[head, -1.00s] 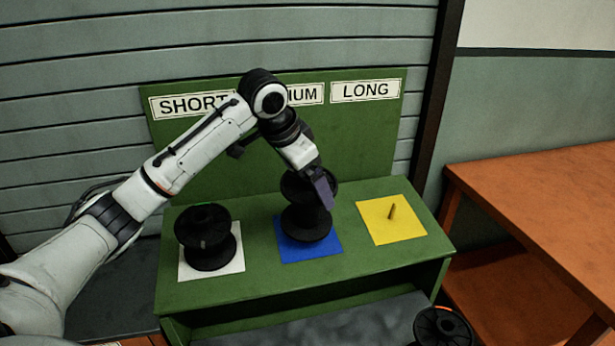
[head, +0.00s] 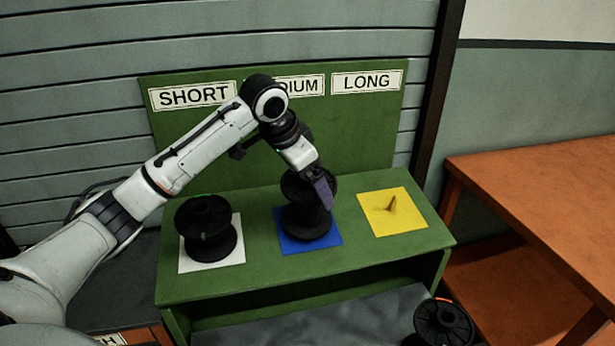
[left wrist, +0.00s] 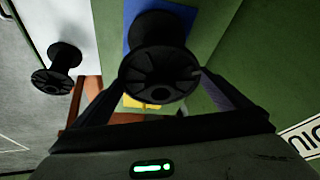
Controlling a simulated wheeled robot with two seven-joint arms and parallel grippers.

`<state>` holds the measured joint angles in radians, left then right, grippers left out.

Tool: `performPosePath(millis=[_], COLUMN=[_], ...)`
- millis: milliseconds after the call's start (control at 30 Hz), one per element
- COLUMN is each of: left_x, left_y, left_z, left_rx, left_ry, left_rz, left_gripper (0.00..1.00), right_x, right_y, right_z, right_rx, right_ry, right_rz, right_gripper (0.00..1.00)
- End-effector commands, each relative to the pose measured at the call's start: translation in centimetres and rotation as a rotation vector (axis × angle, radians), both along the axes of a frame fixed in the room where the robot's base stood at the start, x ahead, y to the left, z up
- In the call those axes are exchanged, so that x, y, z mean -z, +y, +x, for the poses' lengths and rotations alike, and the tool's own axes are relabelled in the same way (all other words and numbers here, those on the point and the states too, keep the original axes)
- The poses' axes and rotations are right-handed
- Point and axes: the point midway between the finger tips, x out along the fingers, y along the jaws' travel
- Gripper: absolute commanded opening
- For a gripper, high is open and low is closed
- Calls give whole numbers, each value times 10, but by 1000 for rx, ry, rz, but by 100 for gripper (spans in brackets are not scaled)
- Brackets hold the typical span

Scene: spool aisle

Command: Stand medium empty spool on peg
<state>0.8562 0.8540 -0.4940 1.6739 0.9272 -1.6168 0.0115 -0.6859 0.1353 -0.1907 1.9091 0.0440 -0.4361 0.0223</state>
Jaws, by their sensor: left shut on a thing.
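The black spool (head: 306,222) stands about upright over the blue square (head: 331,243) in the middle of the green bench. Its lower flange appears at the square's surface; whether it touches cannot be told. No peg shows there; the spool covers the middle of the square. My left gripper (head: 322,190) is shut on the spool near its upper flange, coming from above. In the left wrist view the spool (left wrist: 160,72) sits between the two fingers, with part of the blue square behind it. My right gripper is not in view.
A black spool (head: 206,230) stands on the white square at left. The yellow square (head: 407,218) at right holds a bare peg (head: 392,204). Another black spool (head: 443,323) is low at the front right. An orange table (head: 540,185) stands right of the green bench (head: 230,280).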

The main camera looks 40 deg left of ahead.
Motion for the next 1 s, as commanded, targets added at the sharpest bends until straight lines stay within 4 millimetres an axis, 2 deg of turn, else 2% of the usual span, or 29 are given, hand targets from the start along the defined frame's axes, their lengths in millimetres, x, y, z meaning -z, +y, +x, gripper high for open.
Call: performPosePath(millis=[800, 833, 1000], left_x=[20, 19, 19], left_y=[3, 3, 3], left_z=[2, 2, 2], left_rx=[1, 1, 1], left_ry=[-1, -1, -1], left_rz=[1, 1, 0], left_gripper=[51, 99, 100], right_x=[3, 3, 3], right_y=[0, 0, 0], right_z=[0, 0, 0], right_rx=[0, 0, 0], right_ry=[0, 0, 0], right_rz=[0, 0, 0], right_gripper=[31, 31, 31])
